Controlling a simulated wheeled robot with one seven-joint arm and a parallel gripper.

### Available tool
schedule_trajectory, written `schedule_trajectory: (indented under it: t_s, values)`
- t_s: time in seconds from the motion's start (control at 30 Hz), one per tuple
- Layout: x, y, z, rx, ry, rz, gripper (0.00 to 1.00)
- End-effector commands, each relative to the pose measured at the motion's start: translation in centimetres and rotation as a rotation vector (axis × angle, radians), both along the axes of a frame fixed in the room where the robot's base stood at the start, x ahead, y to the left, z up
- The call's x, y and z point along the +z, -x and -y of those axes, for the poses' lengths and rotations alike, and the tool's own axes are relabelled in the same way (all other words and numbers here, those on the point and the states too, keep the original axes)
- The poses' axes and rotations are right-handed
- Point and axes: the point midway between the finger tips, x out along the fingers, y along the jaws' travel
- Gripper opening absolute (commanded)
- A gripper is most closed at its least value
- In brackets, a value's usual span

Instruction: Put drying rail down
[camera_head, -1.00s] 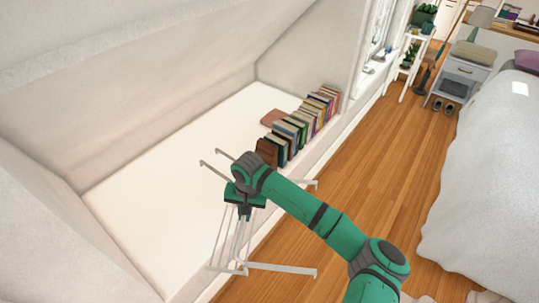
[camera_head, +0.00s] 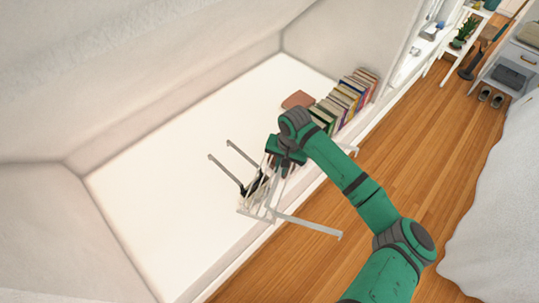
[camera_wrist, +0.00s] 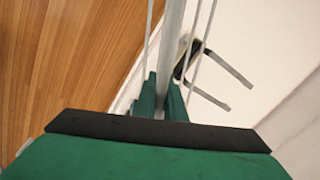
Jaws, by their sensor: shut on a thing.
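The drying rail (camera_head: 308,224) is a light grey frame with thin bars and hooked arms. My gripper (camera_head: 283,168) is shut on one of its bars. The rail hangs at the front edge of the white ledge (camera_head: 150,215), with two hooked arms over the ledge and a longer arm out over the wooden floor. In the wrist view the rail's bar (camera_wrist: 171,50) runs between my gripper's fingers (camera_wrist: 163,97), and two hooked arms show to the right. I cannot tell whether the rail touches the ledge.
A row of books (camera_head: 345,100) stands on the ledge's far right, with a reddish-brown flat object (camera_head: 298,100) beside it. Much of the ledge is bare. Wooden floor (camera_head: 425,180) runs between the ledge and a bed (camera_head: 495,220). Shoes (camera_head: 491,97) lie farther back.

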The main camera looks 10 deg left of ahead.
Motion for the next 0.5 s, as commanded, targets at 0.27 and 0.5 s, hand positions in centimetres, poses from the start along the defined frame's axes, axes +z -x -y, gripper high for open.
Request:
schedule_trajectory:
  t_s: [0.27, 0.5]
  values:
    - [-1.3, 1.2, -4.0, 0.255, -0.006, 0.001, 0.0]
    - [-3.0, 3.6, -10.1, 0.633, -0.013, -0.002, 0.0]
